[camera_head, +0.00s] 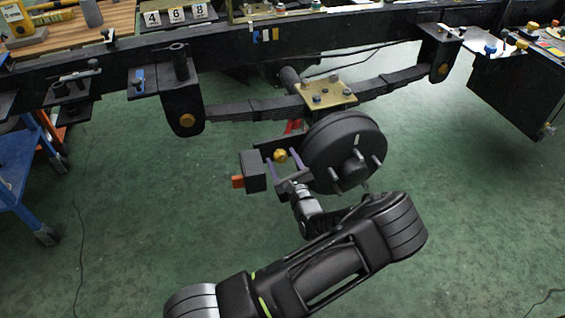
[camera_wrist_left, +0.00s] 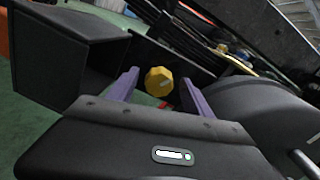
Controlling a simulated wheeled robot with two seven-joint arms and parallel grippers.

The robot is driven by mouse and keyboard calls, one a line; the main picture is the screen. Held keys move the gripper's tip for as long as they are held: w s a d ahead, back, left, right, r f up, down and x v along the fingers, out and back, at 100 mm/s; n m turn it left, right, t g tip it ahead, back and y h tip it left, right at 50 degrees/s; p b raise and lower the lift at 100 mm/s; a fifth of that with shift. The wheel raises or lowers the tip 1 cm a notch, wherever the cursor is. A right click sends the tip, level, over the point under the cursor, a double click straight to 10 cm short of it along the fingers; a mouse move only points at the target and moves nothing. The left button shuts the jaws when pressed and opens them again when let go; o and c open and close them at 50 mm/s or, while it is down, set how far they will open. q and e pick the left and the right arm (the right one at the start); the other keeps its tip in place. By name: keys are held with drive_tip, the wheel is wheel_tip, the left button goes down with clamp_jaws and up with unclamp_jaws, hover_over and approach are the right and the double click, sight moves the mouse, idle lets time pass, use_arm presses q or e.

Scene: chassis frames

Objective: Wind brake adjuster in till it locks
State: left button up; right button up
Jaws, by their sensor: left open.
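The yellow brake adjuster knob (camera_head: 281,156) sits beside the black brake drum (camera_head: 343,150), under the leaf spring. In the left wrist view the knob (camera_wrist_left: 159,81) is faceted and lies between the tips of two purple fingers. My left gripper (camera_head: 272,165) is open, with a finger on each side of the knob and a visible gap to each. I cannot tell how deep the fingers reach around it. The drum (camera_wrist_left: 262,115) also fills the right side of the left wrist view. My right gripper does not show.
A dark box with an orange end (camera_head: 252,171) is close to the left of my left gripper. The leaf spring (camera_head: 265,108) and chassis rail (camera_head: 250,50) run above. A blue cart (camera_head: 15,165) stands at the left.

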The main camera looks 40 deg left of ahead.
use_arm(q)
clamp_jaws()
idle(0.8)
